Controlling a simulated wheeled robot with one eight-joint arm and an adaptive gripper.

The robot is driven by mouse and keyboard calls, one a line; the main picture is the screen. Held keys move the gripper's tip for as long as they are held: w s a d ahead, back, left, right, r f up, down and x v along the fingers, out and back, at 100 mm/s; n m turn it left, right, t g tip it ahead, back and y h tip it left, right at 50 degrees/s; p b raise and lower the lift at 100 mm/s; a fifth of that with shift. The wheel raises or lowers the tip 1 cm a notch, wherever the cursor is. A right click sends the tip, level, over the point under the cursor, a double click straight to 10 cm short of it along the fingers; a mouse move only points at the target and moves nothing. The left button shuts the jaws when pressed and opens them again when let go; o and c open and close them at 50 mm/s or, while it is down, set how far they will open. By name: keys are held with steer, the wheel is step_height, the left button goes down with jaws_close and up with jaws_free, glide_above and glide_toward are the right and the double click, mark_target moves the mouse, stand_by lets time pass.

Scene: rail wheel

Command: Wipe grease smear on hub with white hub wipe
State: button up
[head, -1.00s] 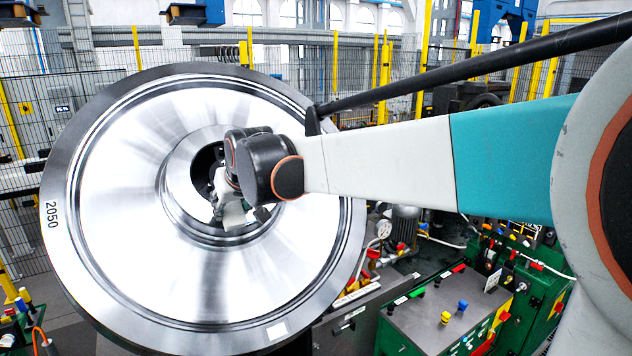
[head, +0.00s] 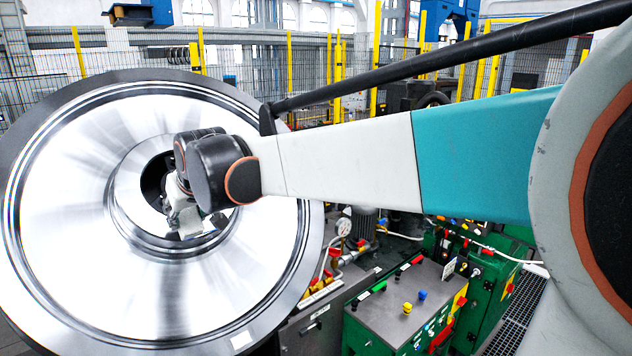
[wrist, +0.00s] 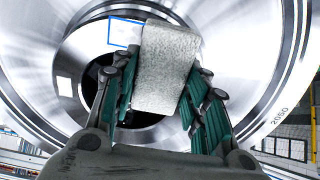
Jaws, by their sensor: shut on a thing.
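The large steel rail wheel (head: 60,250) stands upright at the left of the head view, with its raised hub ring (head: 125,205) around a dark bore. In the wrist view my gripper (wrist: 158,85) is shut on a pale grey-white block, the hub wipe (wrist: 168,62). The wipe is held between the green finger pads, in front of the hub and bore. I cannot tell whether it touches the hub. I cannot make out a grease smear in either view.
A green machine with a grey control panel (head: 405,305) and coloured buttons stands right of the wheel. A pressure gauge (head: 343,227) and hoses sit between them. A wire fence with yellow posts (head: 338,75) runs behind.

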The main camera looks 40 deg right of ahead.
steer(key=b+x, duration=0.3)
steer(key=x, duration=0.3)
steer(key=shift+w+f+b, duration=0.25)
steer(key=shift+f+b, duration=0.1)
steer(key=shift+b, duration=0.05)
steer(key=shift+b+x, duration=0.6)
steer(key=shift+x, duration=0.45)
stand_by(0.6)
steer(key=shift+d+r, duration=0.1)
steer(key=shift+d, duration=1.9)
steer(key=d, duration=0.4)
steer(key=shift+d, duration=0.15)
steer(key=a, duration=0.8)
steer(key=shift+a, duration=0.2)
